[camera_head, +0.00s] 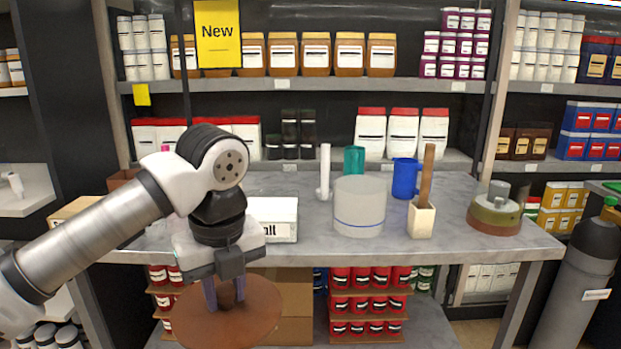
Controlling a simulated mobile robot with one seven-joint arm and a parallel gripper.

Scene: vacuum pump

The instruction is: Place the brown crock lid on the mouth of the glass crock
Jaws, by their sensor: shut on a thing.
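The brown crock lid (252,318) is a round disc held in front of the table's front edge, at the lower left of the picture. My gripper (226,299) points down and is shut on the lid near its middle; the exact grip point is partly hidden by the fingers. The glass crock (359,212) is a pale, frosted cylinder with a blue line around it. It stands upright on the grey table, to the right of and beyond my gripper. The lid and the crock are apart.
On the grey table (300,192), a white labelled box (272,218) stands left of the crock. A cream holder (421,221) with a wooden handle, a blue mug (405,178), a teal mug (353,160) and a white upright rod (325,170) surround it. A green-brown round device (494,215) stands at right.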

